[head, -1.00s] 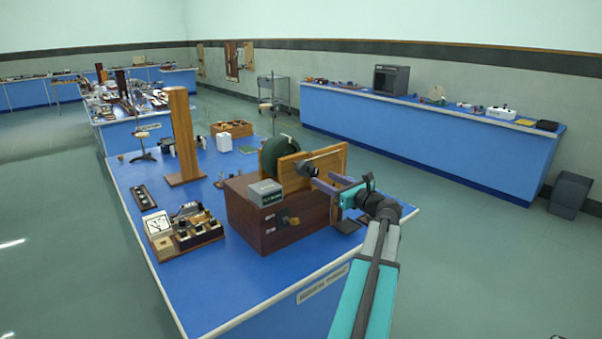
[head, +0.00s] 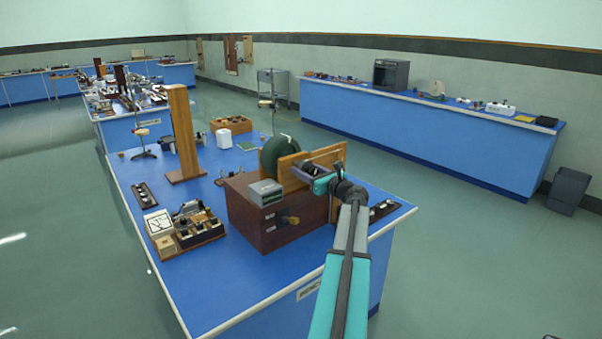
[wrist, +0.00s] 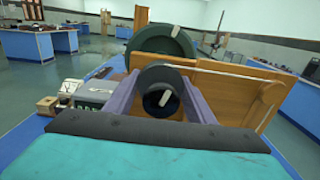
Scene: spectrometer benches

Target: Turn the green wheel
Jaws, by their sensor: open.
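The dark green wheel (head: 277,153) stands upright on a brown wooden box (head: 252,222), behind a wooden board (head: 336,160). In the wrist view the wheel (wrist: 176,40) rises behind a dark round knob (wrist: 158,92) with a white mark on its face. My gripper (head: 301,170) is at the board's near side. In the wrist view its two purple fingers (wrist: 160,80) are open, one on each side of the knob. I cannot tell whether they touch it. The board and my gripper hide part of the wheel.
A grey box (head: 265,192) sits on the brown box's top. A meter board (head: 187,232) lies to the left, and a tall wooden post (head: 183,135) stands behind. The blue bench (head: 140,190) has bare room at its left and front edges.

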